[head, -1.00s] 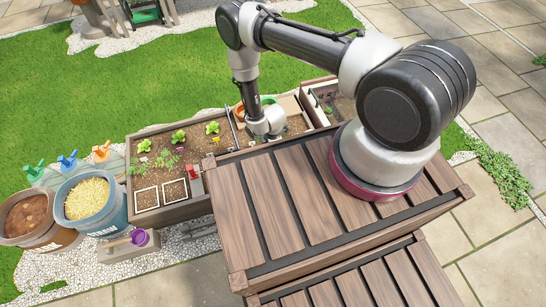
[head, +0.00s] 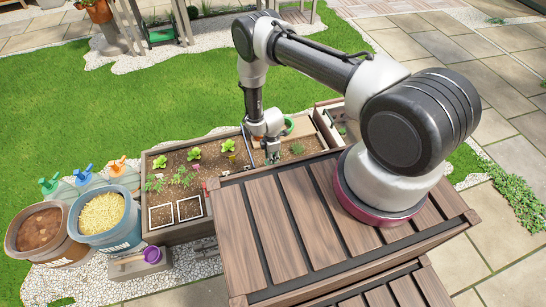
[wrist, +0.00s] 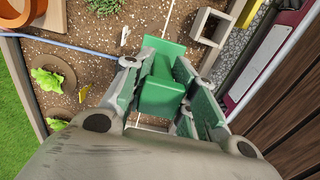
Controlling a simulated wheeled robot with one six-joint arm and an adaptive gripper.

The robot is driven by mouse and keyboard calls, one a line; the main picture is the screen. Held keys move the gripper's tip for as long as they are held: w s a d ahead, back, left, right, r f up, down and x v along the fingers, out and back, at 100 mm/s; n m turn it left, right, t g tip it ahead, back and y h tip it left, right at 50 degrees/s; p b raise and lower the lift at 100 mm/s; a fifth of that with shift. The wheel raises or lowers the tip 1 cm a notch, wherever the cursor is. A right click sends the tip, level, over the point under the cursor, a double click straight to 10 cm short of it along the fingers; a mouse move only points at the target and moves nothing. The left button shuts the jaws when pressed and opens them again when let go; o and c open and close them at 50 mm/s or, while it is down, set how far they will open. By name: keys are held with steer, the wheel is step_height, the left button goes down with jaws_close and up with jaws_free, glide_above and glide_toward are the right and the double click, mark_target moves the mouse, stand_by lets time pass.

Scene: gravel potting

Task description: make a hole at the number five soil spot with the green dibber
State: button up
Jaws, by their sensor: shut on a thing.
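My gripper (wrist: 155,92) is shut on a green block-shaped handle (wrist: 163,82), which I take to be the green dibber. The dibber's lower end is hidden behind the handle and fingers. In the head view, my gripper (head: 271,154) points down over the right part of the planter, and I cannot tell whether the dibber touches the soil. The brown soil (wrist: 98,68) lies below in the wrist view, with a thin white line across it. A small white marker (wrist: 125,36) stands there, but its number is not readable. I cannot make out the number five spot.
Leafy seedlings (wrist: 52,80) and a yellow tag (wrist: 95,80) are left in the wrist view. A blue rod (wrist: 65,43) crosses the soil. A grey square frame (wrist: 212,28) and the wooden table (head: 290,215) lie close on the right.

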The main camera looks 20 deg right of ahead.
steer(key=shift+f, duration=3.6)
steer(key=shift+f, duration=2.85)
steer(key=shift+r, duration=5.1)
